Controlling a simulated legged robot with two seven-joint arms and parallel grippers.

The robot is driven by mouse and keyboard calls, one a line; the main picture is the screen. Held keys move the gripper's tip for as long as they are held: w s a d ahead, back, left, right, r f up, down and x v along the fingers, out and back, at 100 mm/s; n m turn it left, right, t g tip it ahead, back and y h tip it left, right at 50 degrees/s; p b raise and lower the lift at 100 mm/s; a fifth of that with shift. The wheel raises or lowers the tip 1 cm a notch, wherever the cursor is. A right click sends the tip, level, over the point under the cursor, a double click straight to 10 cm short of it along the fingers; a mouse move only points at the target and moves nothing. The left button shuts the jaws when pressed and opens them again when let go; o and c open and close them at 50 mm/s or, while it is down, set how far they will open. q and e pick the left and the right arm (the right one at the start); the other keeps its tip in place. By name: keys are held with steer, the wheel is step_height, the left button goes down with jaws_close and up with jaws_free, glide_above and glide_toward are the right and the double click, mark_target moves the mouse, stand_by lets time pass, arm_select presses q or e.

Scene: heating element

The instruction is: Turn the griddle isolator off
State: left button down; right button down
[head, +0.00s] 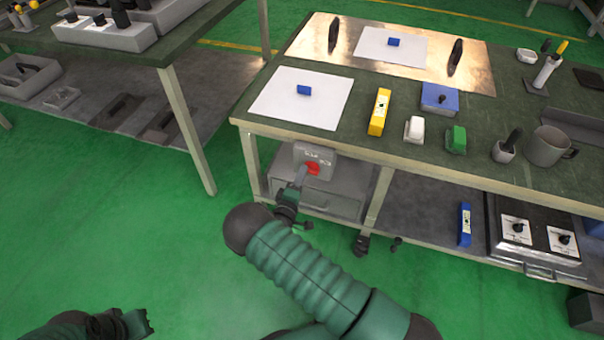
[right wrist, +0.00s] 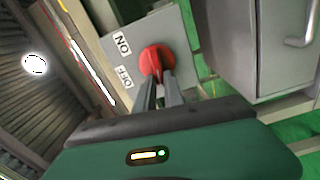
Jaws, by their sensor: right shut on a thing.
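The griddle isolator is a grey box (head: 325,159) with a red rotary knob (head: 312,168), mounted under the front edge of the workbench. In the right wrist view the grey plate (right wrist: 184,27) carries the labels ON and OFF, and the red knob (right wrist: 157,58) sits beside them. My right gripper (right wrist: 160,84) has its two fingers closed on the red knob. In the head view my right gripper (head: 300,176) reaches the knob, and my arm hides part of the area below it. My left gripper (head: 140,322) is at the lower left, away from the bench; its finger gap is unclear.
The workbench (head: 345,128) holds white sheets, blue blocks, a yellow level (head: 379,112) and a grey mug (head: 547,146). A grey drawer cabinet (head: 340,190) stands below the isolator. A hotplate unit (head: 538,240) is on the lower shelf.

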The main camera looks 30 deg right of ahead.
steer(key=shift+a+f+n, duration=0.1)
steer(key=shift+f+n, duration=0.25)
steer(key=shift+n, duration=0.45)
steer(key=c, duration=1.4)
jaws_free()
steer(key=shift+c, duration=0.2)
